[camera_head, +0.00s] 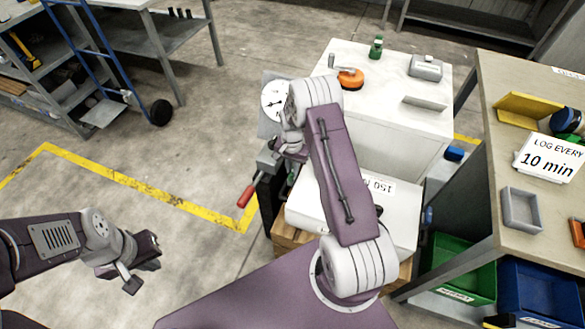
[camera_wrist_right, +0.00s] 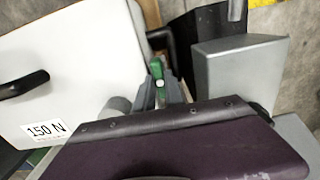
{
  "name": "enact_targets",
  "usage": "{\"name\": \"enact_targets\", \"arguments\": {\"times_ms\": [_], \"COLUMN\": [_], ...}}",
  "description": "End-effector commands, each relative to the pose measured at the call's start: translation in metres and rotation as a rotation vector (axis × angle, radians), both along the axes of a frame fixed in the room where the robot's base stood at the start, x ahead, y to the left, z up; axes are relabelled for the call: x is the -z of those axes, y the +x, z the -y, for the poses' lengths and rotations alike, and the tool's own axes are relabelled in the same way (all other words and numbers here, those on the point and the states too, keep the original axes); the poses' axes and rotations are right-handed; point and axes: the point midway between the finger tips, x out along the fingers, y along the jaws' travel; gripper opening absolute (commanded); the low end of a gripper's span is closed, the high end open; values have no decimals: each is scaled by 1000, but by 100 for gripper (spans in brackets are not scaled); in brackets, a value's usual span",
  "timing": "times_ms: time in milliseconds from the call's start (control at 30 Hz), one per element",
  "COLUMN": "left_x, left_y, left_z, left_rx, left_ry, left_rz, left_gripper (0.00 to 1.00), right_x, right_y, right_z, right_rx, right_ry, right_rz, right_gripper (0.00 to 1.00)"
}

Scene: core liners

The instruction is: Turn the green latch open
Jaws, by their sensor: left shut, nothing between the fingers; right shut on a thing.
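The green latch (camera_wrist_right: 158,72) shows in the right wrist view as a small upright green handle with a pale spot, between my finger tips. My right gripper (camera_wrist_right: 161,94) is shut on it. In the head view my right gripper (camera_head: 290,150) reaches down beside the white box, and my own arm hides most of the latch. My left gripper (camera_head: 141,273) is shut and empty, held over bare floor at the lower left, far from the latch.
A white box labelled 150 N (camera_wrist_right: 60,75) with a black handle stands beside the latch. A grey block (camera_wrist_right: 235,80) is on its other side. A red-handled lever (camera_head: 246,195) and a round dial (camera_head: 274,100) are close to my right gripper. Open floor lies to the left.

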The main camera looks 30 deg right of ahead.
Motion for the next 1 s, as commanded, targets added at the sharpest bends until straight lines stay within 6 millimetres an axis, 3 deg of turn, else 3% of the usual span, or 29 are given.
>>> {"name": "enact_targets", "arguments": {"times_ms": [167,200,267,567,1000], "left_x": [0,0,0,-1,-18], "left_y": [0,0,0,0,0], "left_z": [0,0,0,0,0], "left_rx": [0,0,0,0,0], "left_ry": [0,0,0,0,0], "left_rz": [0,0,0,0,0], "left_gripper": [0,0,0,0,0], "right_x": [0,0,0,-2,-84], "right_y": [1,1,1,0,1], "right_z": [1,0,0,0,0], "right_rx": [2,2,2,0,1], "right_ry": [0,0,0,0,-1], "right_rz": [3,3,3,1,3], "right_gripper": [0,25,36,36,36]}}
